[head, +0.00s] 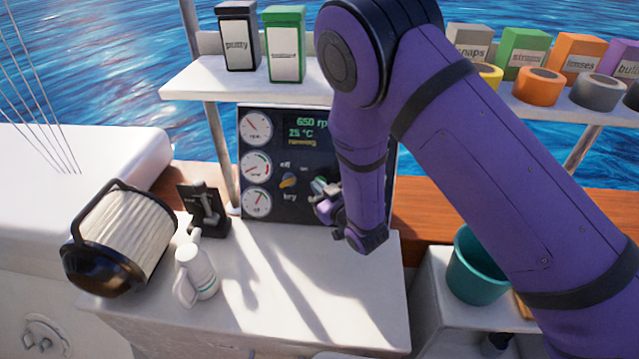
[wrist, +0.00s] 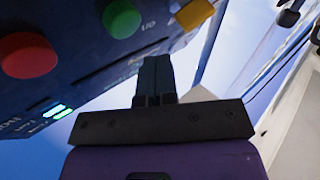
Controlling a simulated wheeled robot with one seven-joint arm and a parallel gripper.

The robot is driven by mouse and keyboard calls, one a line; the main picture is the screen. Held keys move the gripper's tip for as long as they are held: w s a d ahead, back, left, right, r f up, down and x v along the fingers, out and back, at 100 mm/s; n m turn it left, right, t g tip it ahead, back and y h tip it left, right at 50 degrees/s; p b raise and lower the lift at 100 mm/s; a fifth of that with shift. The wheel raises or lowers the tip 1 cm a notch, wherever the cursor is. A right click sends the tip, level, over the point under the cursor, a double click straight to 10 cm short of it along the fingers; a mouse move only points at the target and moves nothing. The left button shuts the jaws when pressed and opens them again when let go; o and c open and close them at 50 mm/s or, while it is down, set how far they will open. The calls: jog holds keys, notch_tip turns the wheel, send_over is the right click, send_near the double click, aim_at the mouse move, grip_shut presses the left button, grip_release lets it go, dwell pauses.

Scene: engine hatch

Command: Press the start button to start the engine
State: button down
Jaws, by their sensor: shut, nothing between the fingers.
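The dark engine panel (head: 270,208) stands upright behind the white counter. In the wrist view a green button (wrist: 121,18) and a red button (wrist: 27,55) stick out from the panel (wrist: 75,75); no start label is readable on either. A yellow key knob (head: 288,181) shows left of my gripper (head: 320,188), and also in the wrist view (wrist: 195,14). My gripper (wrist: 155,62) is shut and empty. Its tips look close to the panel, apart from the green button. The display (head: 308,132) reads 650 rpm.
A pleated filter (head: 135,240), a white jug (head: 197,270) and a black lever box (head: 205,210) stand left on the counter (head: 300,310). A shelf (head: 195,78) with boxes runs above. A teal bucket (head: 475,270) stands right. The counter below the panel is bare.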

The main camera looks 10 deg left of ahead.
jog(key=s, duration=0.1)
jog(key=s+r, duration=0.1)
jog(key=s, duration=0.1)
jog(key=shift+d+r, duration=0.1)
jog(key=shift+r, duration=0.1)
dwell(0.8)
